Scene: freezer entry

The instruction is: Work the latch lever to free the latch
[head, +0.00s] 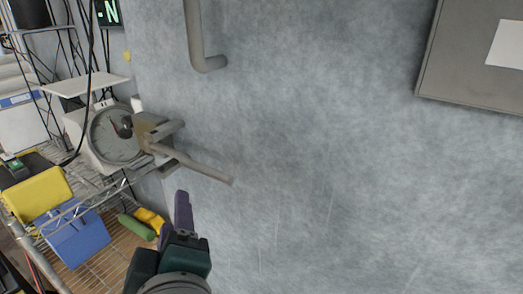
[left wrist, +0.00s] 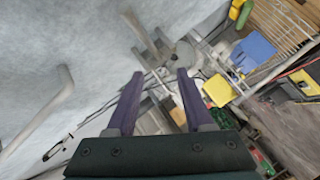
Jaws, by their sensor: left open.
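The latch lever (head: 195,165) is a brownish-grey bar. It slants down and right from the latch body (head: 152,128) at the left edge of the grey door (head: 320,150). In the left wrist view the lever (left wrist: 138,32) shows at the top, beyond my fingertips. My left gripper (head: 183,198) is below the lever in the head view, apart from it in the picture. In the left wrist view its two purple fingers (left wrist: 158,75) are spread, with nothing held between them. My right gripper is not in view.
A pull handle (head: 197,45) stands out from the door above the lever. A round dial (head: 113,135) is left of the latch. A wire shelf with a yellow bin (head: 38,195) and blue bin (head: 75,240) is at left. The door's middle is clear.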

